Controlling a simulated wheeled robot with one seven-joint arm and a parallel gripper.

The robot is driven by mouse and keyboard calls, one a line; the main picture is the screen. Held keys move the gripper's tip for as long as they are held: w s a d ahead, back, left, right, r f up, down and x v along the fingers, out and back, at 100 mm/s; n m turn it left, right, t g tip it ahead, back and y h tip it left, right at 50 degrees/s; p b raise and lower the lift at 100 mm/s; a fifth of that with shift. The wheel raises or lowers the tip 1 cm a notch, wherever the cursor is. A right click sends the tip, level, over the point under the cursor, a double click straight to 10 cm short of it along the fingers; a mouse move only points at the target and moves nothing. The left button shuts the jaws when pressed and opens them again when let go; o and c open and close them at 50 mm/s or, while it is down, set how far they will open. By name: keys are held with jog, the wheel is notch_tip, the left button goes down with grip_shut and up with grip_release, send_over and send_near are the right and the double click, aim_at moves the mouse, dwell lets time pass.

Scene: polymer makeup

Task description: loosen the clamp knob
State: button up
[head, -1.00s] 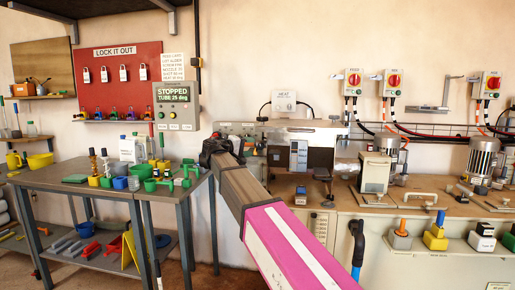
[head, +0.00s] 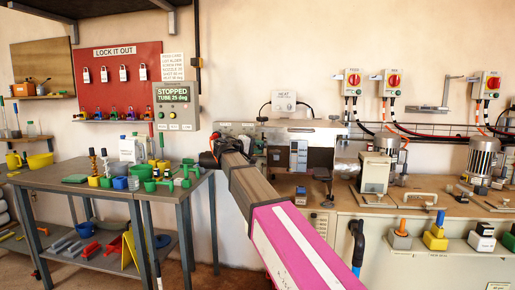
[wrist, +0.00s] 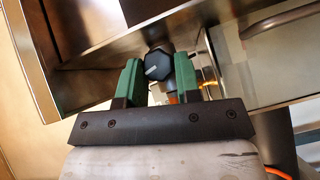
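In the wrist view, a dark faceted clamp knob (wrist: 158,66) with a pale mark on its face sits between the tips of two green fingers. My gripper (wrist: 168,74) is open, with its fingers apart on either side of the knob. The knob is close to the left finger; whether either finger touches it is unclear. In the head view, my gripper (head: 214,155) is at the left end of the metal machine (head: 310,131) on the bench; its fingers and the knob are hidden there by my arm.
Metal machine panels surround the fingers closely in the wrist view. An orange part (wrist: 173,98) shows behind the knob. A grey table (head: 50,178) with small tools stands left. A control box reading STOPPED (head: 174,105) hangs above. The bench (head: 440,206) continues right with motors.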

jog(key=shift+f+n+t+h, duration=0.2)
jog(key=shift+n+t+h, duration=0.55)
jog(key=shift+n, duration=0.4)
jog(key=shift+f+n+t+h, duration=0.15)
jog(key=shift+n+t+h, duration=0.55)
jog(key=shift+n, duration=0.45)
jog(key=o, duration=0.9)
jog(key=v, duration=1)
jog(key=shift+s+a+f, duration=0.25)
